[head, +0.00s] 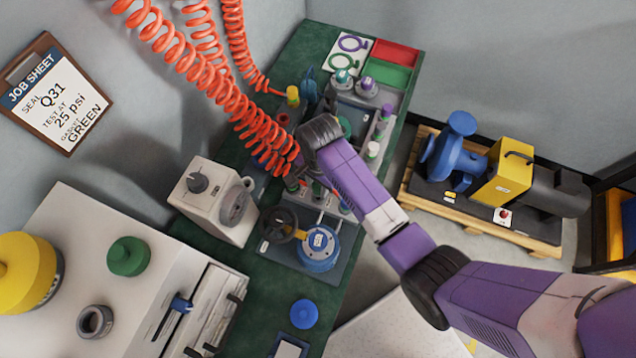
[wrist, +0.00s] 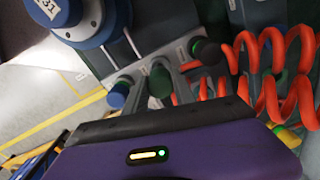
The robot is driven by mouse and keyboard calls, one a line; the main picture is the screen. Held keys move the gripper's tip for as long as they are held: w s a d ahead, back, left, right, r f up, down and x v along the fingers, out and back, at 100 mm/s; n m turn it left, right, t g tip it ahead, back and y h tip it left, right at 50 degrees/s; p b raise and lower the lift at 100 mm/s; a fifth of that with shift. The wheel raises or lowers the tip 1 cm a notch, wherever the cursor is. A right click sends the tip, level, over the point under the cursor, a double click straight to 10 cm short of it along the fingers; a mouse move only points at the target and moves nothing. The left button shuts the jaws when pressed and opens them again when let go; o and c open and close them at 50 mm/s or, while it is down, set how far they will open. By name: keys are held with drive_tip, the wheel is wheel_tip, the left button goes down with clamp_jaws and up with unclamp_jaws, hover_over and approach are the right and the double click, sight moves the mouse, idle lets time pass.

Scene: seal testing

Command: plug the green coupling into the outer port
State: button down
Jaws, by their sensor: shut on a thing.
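My gripper (wrist: 190,80) reaches toward a grey port block (wrist: 136,67) in the wrist view and is shut. What it grips is mostly hidden by the fingers and wrist; I take it to be the green coupling. A green piece (wrist: 160,82) shows beside the left finger, at the block, between a blue cylinder (wrist: 119,95) and a dark cylinder (wrist: 208,50). I cannot tell whether the coupling is seated in a port. In the head view my purple arm covers the gripper, and the port block (head: 325,203) shows only in part beneath it. Small port labels are unreadable.
Orange coiled hoses (head: 262,130) hang close to my wrist, also at right in the wrist view (wrist: 270,85). A blue flanged housing (head: 318,250) and a handwheel (head: 278,224) stand nearby. A grey hand-wheeled machine (head: 210,195) is left. A job sheet (head: 52,95) reads GREEN.

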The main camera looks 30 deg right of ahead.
drive_tip(key=shift+f+b, duration=0.7)
drive_tip(key=shift+f, duration=0.75)
idle(0.5)
drive_tip(key=c, duration=0.9)
unclamp_jaws()
drive_tip(key=shift+c, duration=0.2)
drive_tip(key=shift+r, duration=0.15)
wheel_tip(320, 180, up, 8)
drive_tip(key=shift+f, duration=0.25)
